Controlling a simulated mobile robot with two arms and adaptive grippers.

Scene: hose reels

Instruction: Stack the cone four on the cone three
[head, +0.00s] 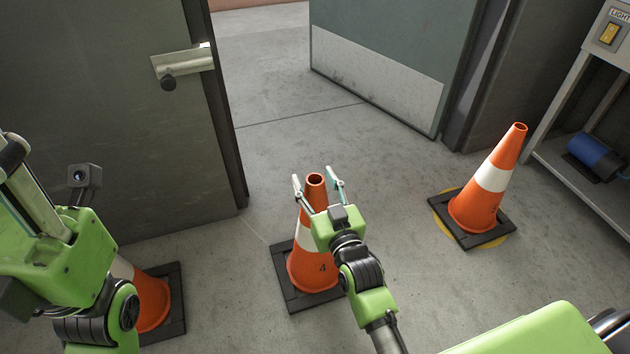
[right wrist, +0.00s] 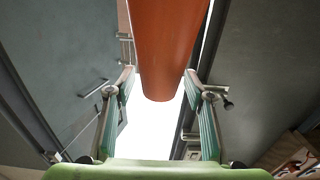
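An orange cone with a white band and a black 4, cone four (head: 308,268), stands upright on its black square base in the middle of the head view. My right gripper (head: 314,176) is open, its fingers on either side of the cone's top. In the right wrist view the orange cone (right wrist: 168,45) reaches between the two fingers, with gaps on both sides. Another orange cone (head: 489,180) stands upright at the right on a yellow floor disc; its number is too small to read. My left arm shows at the left, but its gripper fingers do not.
A third orange cone (head: 152,300) stands at the lower left, partly hidden by my left arm. A grey door with a handle (head: 182,65) is on the left. An open door (head: 385,60) is behind. A metal shelf (head: 585,185) holding a blue cylinder (head: 594,156) is at right. Floor between the cones is clear.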

